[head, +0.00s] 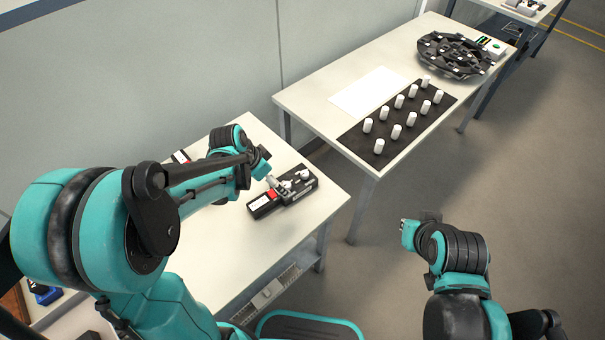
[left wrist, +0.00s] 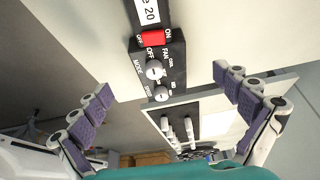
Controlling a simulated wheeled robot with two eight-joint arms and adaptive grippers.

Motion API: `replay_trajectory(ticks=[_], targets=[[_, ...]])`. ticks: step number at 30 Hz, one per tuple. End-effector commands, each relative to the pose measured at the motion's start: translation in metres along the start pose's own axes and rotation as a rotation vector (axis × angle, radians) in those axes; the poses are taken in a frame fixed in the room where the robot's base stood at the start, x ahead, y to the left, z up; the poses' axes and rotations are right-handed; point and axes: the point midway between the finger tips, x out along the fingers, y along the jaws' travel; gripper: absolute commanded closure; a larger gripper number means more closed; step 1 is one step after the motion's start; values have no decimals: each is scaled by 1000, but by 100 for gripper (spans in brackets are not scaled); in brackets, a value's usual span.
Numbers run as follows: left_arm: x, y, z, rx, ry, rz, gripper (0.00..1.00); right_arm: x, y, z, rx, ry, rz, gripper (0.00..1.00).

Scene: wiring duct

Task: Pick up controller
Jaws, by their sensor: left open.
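The controller (head: 263,205) is a dark box with a white label, a red switch and pale knobs. It lies on the near white table, close to its right edge. In the left wrist view the controller (left wrist: 174,62) shows its red on/off switch and two round knobs. My left gripper (head: 273,182) is over the controller in the head view and partly covers it. In the left wrist view its purple-padded fingers (left wrist: 160,88) are spread wide with nothing between them, and the controller shows beyond them. My right arm's end (head: 410,233) is over the floor at the right; its fingers cannot be made out.
The near white table (head: 225,275) has clear space around the controller. A second table (head: 300,98) behind it holds a black mat (head: 360,138) with several white cylinders, a white sheet (head: 368,92) and a round black fixture (head: 452,55). A wall (head: 120,90) runs along the left.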

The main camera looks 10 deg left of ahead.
Motion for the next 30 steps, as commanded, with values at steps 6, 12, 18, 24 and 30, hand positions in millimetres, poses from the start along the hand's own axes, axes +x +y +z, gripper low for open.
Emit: replay_trajectory(ticks=[6, 12, 18, 24, 30], targets=[[23, -3, 1, 33, 0, 19, 0, 6, 0, 4, 0, -1, 0, 100], [43, -1, 0, 32, 0, 18, 0, 13, 0, 10, 0, 0, 0, 100], [71, 2, -1, 32, 0, 18, 0, 27, 0, 20, 0, 0, 0, 100], [90, 2, -2, 30, 0, 17, 0, 33, 0, 24, 0, 0, 0, 100], [88, 2, -2, 30, 0, 17, 8, 32, 0, 23, 0, 0, 0, 100]])
